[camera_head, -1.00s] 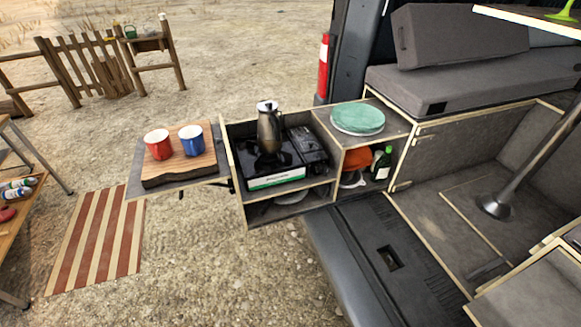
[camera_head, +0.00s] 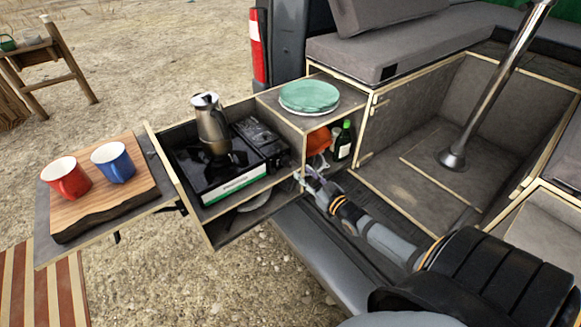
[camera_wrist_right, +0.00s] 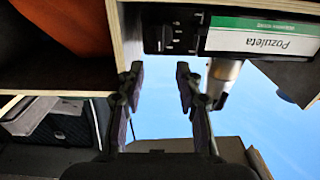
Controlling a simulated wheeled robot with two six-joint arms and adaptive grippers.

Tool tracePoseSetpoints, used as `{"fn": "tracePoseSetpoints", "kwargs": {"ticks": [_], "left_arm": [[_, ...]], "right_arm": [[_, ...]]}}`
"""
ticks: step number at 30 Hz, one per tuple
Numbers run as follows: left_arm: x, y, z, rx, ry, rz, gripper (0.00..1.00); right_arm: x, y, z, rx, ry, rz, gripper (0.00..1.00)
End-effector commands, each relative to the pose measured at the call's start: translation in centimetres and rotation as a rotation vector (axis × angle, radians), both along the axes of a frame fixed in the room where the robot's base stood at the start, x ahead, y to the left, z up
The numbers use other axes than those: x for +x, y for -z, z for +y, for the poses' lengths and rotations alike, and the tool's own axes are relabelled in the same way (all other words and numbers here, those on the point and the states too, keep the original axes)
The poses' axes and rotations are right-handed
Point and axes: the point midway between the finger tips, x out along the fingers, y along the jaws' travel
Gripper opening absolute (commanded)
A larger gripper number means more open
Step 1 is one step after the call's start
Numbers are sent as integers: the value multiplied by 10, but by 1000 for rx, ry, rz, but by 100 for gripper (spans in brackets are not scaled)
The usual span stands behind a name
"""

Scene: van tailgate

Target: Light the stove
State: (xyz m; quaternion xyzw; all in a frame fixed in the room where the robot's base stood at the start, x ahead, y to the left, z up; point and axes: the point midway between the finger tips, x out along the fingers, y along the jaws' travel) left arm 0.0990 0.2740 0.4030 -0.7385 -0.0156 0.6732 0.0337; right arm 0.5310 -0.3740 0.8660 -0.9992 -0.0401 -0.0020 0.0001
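The black camping stove (camera_head: 187,166) stands in the pull-out drawer, with a white and green label on its front. A metal moka pot (camera_head: 210,127) sits on its burner. In the right wrist view the picture is upside down; the stove's dark control panel (camera_wrist_right: 178,36) and its label show beyond the fingers. My right gripper (camera_head: 308,182) is at the right front of the drawer, apart from the stove and nearer to me. In the right wrist view my right gripper (camera_wrist_right: 159,86) has its two fingers apart with nothing between them. My left gripper is out of view.
A shelf box beside the stove holds a green plate stack (camera_head: 310,96) on top and a dark bottle (camera_head: 344,140) inside. Its wooden edge (camera_wrist_right: 126,35) is close to my right fingers. Red (camera_head: 67,179) and blue (camera_head: 113,162) mugs stand on a wooden board at left.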

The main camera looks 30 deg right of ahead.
Motion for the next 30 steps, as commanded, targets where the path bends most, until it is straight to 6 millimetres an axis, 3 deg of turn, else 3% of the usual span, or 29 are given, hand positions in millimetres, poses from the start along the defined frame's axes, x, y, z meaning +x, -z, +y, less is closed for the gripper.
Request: {"fn": "tracePoseSetpoints", "kwargs": {"ticks": [1, 4, 9, 22, 30], "left_arm": [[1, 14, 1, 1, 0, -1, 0], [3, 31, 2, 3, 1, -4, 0], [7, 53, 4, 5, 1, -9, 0], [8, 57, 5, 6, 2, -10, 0], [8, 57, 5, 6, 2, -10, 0]], "right_arm": [[13, 6, 1, 0, 1, -6, 35], [36, 8, 3, 0, 2, -5, 35], [58, 8, 5, -1, -1, -1, 35], [67, 1, 5, 0, 2, 2, 35], [66, 1, 5, 0, 2, 3, 0]]}}
